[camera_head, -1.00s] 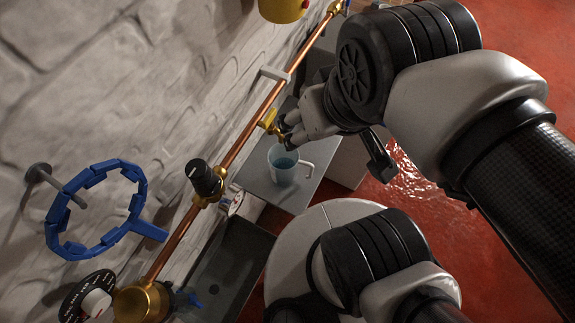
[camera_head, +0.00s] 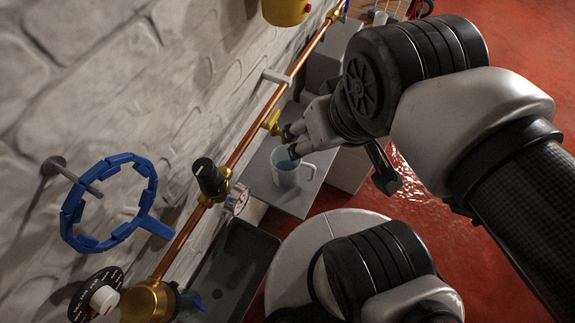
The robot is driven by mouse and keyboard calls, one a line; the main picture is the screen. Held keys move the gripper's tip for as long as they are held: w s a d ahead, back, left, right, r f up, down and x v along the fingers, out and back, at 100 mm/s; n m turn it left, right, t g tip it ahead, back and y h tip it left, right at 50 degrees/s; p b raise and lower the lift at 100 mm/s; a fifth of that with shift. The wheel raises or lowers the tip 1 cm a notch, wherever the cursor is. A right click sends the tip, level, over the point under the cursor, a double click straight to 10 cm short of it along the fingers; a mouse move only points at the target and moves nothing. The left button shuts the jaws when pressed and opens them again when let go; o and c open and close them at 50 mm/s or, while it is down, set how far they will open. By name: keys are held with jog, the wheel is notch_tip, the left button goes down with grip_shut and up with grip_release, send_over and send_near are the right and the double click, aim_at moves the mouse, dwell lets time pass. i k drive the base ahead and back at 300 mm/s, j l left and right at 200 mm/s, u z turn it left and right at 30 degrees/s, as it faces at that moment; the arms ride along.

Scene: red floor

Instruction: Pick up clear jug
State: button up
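The clear jug (camera_head: 285,173) stands upright on a grey metal surface (camera_head: 262,190) below the copper pipe. It holds bluish liquid, and its pale handle points right. My gripper (camera_head: 288,143) is just above and behind the jug in the picture, near the brass tap. Its two dark fingertips show apart with a gap between them, and nothing is seen between them. I cannot tell whether a fingertip touches the jug's rim.
A copper pipe (camera_head: 254,135) runs along the white brick wall with a yellow-handled tap (camera_head: 271,121), a black knob (camera_head: 209,177) and a gauge (camera_head: 236,199). A blue valve wheel (camera_head: 70,217) is at left. A dark trough (camera_head: 232,270) lies below. Red floor is open at right.

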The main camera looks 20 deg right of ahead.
aim_at(286, 174)
jog(key=k+l+u, duration=0.45)
jog(key=u, duration=0.15)
jog(key=l+u, duration=0.25)
jog(key=i+j, duration=0.05)
